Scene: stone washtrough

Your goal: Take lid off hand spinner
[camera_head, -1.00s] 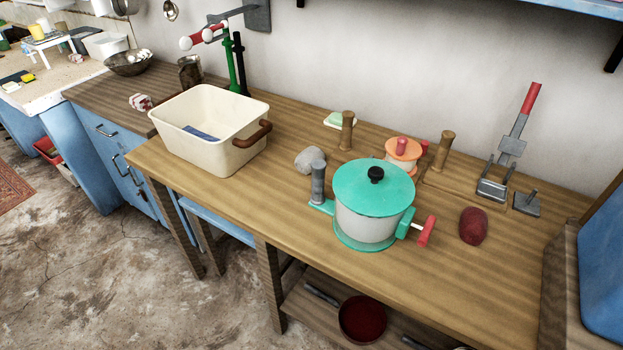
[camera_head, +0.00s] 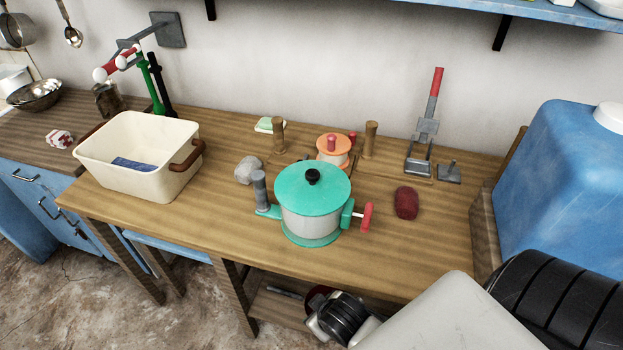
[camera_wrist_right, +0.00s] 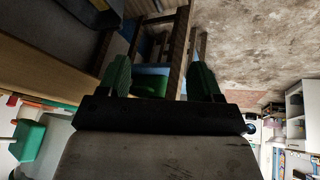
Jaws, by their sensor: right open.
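The hand spinner (camera_head: 310,222) stands upright on the wooden bench in the head view, with a pale bowl, a teal base, a grey upright handle at its left and a red crank at its right. Its teal lid (camera_head: 295,195) with a black knob (camera_head: 312,177) sits on top and hides the inside. My right gripper (camera_wrist_right: 160,82) is open and empty in the right wrist view, its two green fingers apart over a view of the floor and furniture legs. It is away from the lid. My left gripper is not in view.
A cream basin (camera_head: 145,155) stands at the left. A grey stone (camera_head: 249,170), an orange-topped pot (camera_head: 334,149) and a dark red block (camera_head: 406,203) lie close around the spinner. A blue container (camera_head: 555,185) stands at the right. The bench front is clear.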

